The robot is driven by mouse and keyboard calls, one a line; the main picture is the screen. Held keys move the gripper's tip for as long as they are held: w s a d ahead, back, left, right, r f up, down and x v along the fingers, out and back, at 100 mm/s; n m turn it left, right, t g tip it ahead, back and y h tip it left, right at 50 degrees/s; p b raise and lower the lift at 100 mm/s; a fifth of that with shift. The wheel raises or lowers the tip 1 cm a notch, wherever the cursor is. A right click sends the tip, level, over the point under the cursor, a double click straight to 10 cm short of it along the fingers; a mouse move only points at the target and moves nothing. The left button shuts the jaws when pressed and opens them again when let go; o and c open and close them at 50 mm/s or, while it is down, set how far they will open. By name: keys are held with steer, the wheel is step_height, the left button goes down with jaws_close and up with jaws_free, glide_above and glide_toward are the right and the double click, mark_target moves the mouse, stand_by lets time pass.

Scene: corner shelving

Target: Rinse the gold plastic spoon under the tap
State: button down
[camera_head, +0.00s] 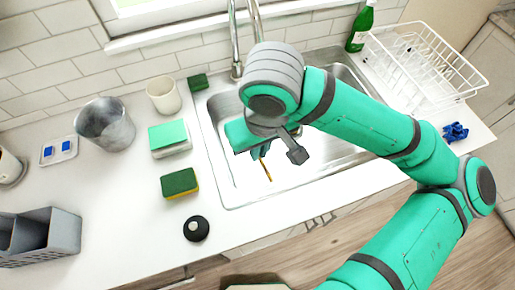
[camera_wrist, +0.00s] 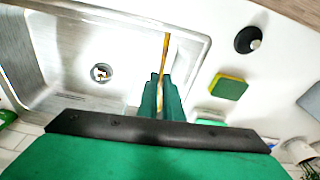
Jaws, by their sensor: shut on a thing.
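The gold spoon (camera_head: 266,171) is a thin gold handle in the head view, below my gripper (camera_head: 261,150) and over the left part of the sink basin (camera_head: 230,172). In the wrist view the spoon (camera_wrist: 165,52) reaches up from between the fingers of my gripper (camera_wrist: 160,92), which is shut on it. The far end of the spoon crosses the basin's edge in that view. The tap (camera_head: 236,45) rises behind the sink; its lower part is partly hidden by my arm. I cannot see any running water. The drain (camera_wrist: 101,73) shows in the wrist view.
A yellow-green sponge (camera_head: 179,183), a black round object (camera_head: 196,228), a boxed green sponge (camera_head: 169,137), a white cup (camera_head: 164,95) and a metal bin (camera_head: 105,124) stand left of the sink. A white dish rack (camera_head: 455,88) and green bottle (camera_head: 361,28) are right.

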steer(key=w+d+f, duration=0.1)
steer(key=w, duration=0.5)
steer(key=w+d+f, duration=0.1)
steer(key=w+d, duration=0.1)
steer(key=w, duration=0.4)
steer(key=shift+f, duration=0.25)
stand_by(0.3)
steer(key=shift+w, duration=0.1)
steer(key=shift+d, duration=0.25)
stand_by(0.3)
steer(key=shift+d, duration=0.4)
steer(key=shift+s, duration=0.2)
steer(key=s+a, duration=0.2)
steer(key=s, duration=0.5)
steer(key=shift+s, duration=0.35)
steer(key=shift+r, duration=0.1)
stand_by(1.4)
steer(key=s+a+r, duration=0.1)
steer(key=s+r, duration=0.2)
steer(key=s, duration=0.1)
steer(key=shift+s+r, duration=0.4)
steer(key=shift+a, duration=0.1)
stand_by(0.6)
